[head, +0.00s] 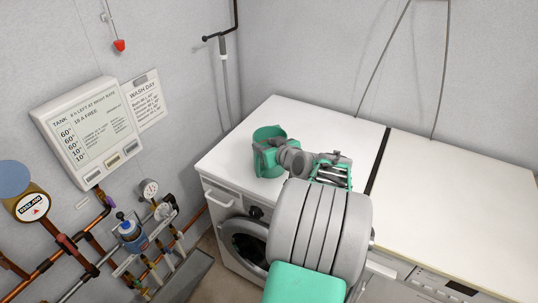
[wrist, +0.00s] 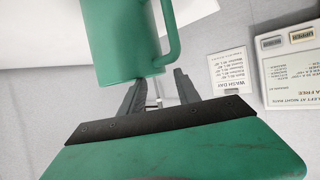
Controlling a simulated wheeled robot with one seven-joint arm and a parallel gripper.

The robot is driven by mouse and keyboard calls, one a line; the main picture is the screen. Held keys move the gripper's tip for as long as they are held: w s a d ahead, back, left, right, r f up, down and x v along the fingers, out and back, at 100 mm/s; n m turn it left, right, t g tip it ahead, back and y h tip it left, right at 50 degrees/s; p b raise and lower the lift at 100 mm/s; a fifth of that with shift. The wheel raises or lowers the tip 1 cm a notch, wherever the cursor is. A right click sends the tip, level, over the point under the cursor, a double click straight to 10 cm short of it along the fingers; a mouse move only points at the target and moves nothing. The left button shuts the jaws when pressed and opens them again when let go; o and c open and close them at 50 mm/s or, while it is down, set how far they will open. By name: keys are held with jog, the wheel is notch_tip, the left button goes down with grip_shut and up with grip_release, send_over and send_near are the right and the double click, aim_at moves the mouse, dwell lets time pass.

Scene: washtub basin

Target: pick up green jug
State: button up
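The green jug (head: 269,132) stands on the white top of the washing machine, near its left part. In the wrist view the jug (wrist: 118,40) fills the top, with its handle (wrist: 175,35) on the right side. My gripper (head: 272,146) is at the jug in the head view and covers part of it. In the wrist view the two grey fingers of my gripper (wrist: 160,88) stand apart near the jug's lower end and handle. The jug hides part of the left finger, so I cannot tell whether they touch it.
The white worktop (head: 455,200) to the right is clear, past a dark gap (head: 379,160). A wall panel (head: 88,135), a wash day sign (head: 146,100) and copper pipes with gauges (head: 149,189) are on the left. Walls stand close behind the washing machine (head: 222,205).

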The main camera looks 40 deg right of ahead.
jog(key=p+x, duration=0.1)
jog(key=x, duration=0.4)
jog(key=shift+w+f, duration=0.2)
jog(key=shift+w, duration=0.15)
jog(key=shift+c, duration=0.3)
grip_shut()
dwell(0.7)
